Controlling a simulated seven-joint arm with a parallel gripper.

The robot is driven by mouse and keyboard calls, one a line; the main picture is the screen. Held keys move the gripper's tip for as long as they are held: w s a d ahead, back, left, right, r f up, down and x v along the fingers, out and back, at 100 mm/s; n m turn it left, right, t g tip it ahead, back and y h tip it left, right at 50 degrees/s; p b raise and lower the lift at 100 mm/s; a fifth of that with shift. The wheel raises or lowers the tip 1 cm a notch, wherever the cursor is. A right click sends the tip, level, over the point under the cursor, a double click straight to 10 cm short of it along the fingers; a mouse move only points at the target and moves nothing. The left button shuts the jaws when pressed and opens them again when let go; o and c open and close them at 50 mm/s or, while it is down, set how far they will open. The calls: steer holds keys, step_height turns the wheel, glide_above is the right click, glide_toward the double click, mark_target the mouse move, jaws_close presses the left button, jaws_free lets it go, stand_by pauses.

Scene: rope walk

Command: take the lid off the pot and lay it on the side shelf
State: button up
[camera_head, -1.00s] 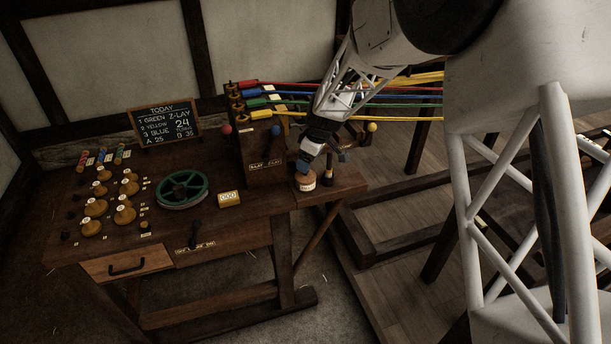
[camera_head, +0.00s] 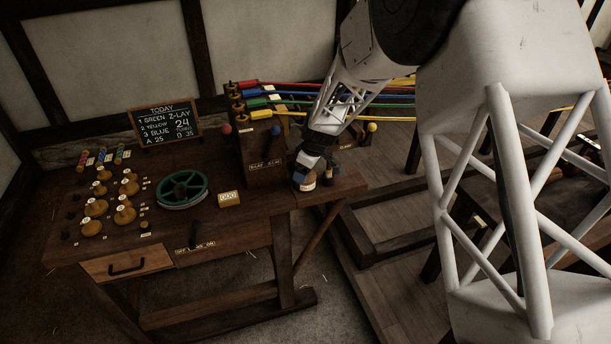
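A small pot (camera_head: 308,186) with a pale label stands on the side shelf (camera_head: 347,186) at the bench's right end. My gripper (camera_head: 308,175) is down over the pot's top, with its dark finger parts near the pot's upper sides. The lid is hidden behind my gripper. I cannot tell whether the fingers touch it or how far apart they are.
A wooden post block (camera_head: 262,155) with colored ropes rises behind left. The shelf's right end looks bare.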

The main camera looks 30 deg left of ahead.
steer(key=c, duration=0.7)
stand_by(0.3)
steer(key=shift+r, duration=0.2)
steer(key=shift+c, duration=0.9)
steer(key=shift+r, duration=0.25)
jaws_close()
steer(key=v, duration=0.2)
steer(key=shift+s+a+r, duration=0.1)
steer(key=shift+a+r, duration=0.1)
steer(key=shift+r, duration=0.25)
steer(key=s+d+r, duration=0.1)
steer(key=s+d, duration=0.8)
steer(key=s, duration=0.3)
steer(key=shift+s+d, duration=0.15)
steer(key=shift+d, duration=0.2)
steer(key=shift+r, duration=0.15)
